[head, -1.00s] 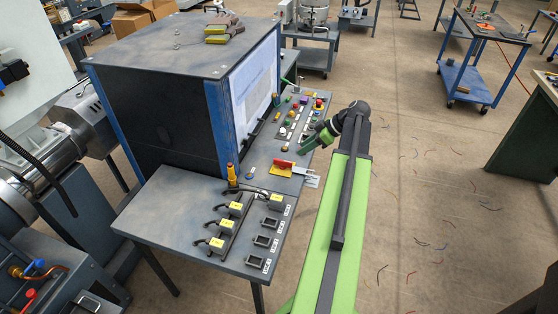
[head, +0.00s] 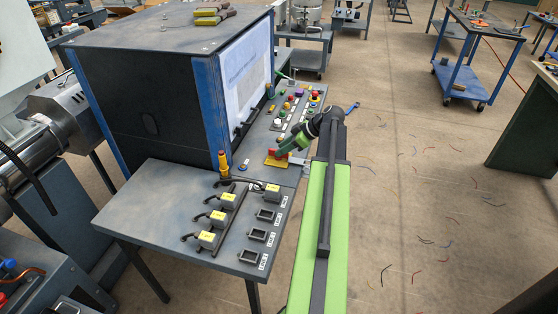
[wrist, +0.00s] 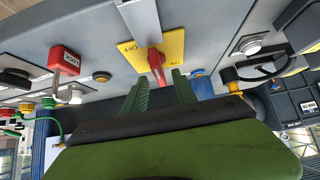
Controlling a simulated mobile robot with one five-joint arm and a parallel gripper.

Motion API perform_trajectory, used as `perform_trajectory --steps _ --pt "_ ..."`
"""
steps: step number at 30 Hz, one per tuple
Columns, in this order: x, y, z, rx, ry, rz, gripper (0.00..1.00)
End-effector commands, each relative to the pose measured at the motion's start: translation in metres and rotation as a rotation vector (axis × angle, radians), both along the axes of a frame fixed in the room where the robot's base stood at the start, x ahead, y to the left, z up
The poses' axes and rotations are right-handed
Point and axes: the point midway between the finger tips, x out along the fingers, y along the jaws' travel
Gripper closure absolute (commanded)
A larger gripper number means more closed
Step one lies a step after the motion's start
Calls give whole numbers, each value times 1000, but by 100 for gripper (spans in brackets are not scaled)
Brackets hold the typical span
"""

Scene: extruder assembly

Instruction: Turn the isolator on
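The isolator's red handle (wrist: 156,66) stands out from a yellow plate (wrist: 174,46) on the grey panel in the wrist view. The plate's lettering appears upside down. In the head view the yellow plate (head: 276,164) shows at the panel's near end, with some red just above it, partly hidden by my gripper (head: 283,146). In the wrist view my gripper (wrist: 159,82) is open, with its two green fingers apart. The tip of the red handle lies between the fingertips, with gaps visible on both sides. I cannot tell whether either finger touches it.
A red padlock-like block (wrist: 65,60) with a metal shackle is left of the plate. A blue knob (wrist: 202,84) stands close to the right finger. A grey bar (wrist: 141,22) crosses the plate's far side. Several coloured buttons (head: 300,100) line the panel beyond my gripper.

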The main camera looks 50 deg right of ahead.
Motion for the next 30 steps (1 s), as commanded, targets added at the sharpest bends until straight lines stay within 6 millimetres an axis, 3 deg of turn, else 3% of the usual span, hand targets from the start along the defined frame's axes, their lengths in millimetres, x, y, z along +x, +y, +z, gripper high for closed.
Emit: perform_trajectory --steps 1,3,14,23,30 --pt "6 3 -12 0 0 1 66" --pt "11 6 -16 0 0 0 66" --pt "16 8 -18 0 0 -1 66" --pt "16 8 -18 1 0 -2 100" --pt "16 8 -18 1 0 -2 100"
